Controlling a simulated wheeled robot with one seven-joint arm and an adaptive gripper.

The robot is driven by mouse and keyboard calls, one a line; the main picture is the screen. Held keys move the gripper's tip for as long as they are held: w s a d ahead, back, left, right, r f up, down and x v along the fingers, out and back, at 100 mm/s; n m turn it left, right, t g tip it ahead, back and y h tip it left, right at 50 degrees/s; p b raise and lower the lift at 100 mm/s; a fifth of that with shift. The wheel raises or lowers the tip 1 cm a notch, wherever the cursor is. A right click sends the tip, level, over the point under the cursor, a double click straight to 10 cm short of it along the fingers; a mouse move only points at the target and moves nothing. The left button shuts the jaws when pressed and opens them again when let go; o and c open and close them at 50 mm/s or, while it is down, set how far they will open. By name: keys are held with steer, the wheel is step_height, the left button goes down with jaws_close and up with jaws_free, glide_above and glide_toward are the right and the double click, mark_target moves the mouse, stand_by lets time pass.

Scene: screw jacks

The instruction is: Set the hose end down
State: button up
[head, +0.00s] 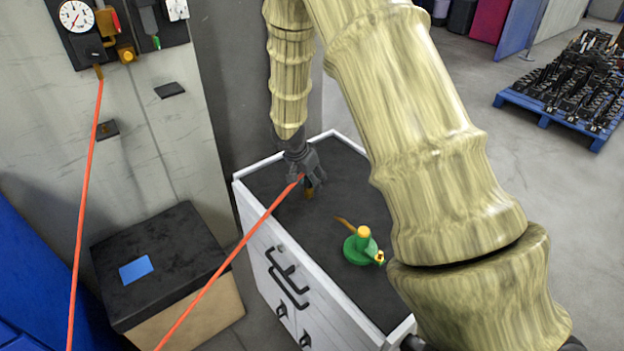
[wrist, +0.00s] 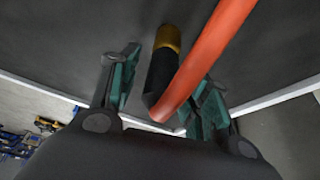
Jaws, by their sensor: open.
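The orange hose (head: 228,262) runs from the gauge unit on the wall, down out of view at the bottom, and back up to my gripper. Its end, a black sleeve with a brass tip (wrist: 167,40), lies between my fingers in the wrist view, over the dark cabinet top (head: 270,185). My gripper (head: 308,184) is open, with a teal-padded finger on each side of the hose end and a gap visible on the left. I cannot tell whether the hose end touches the top. A green screw jack (head: 362,247) with a yellow knob stands on the same top, nearer the front.
The cabinet top has a raised white rim (head: 240,192). A black-topped box (head: 165,250) with a blue card (head: 136,269) stands to the left. A pressure gauge (head: 76,16) hangs on the wall. A blue pallet (head: 560,110) with dark parts sits far right.

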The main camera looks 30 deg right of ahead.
steer(key=b+v, duration=0.2)
steer(key=v, duration=0.9)
steer(key=shift+s+a+r, duration=0.1)
steer(key=shift+a, duration=0.05)
stand_by(2.1)
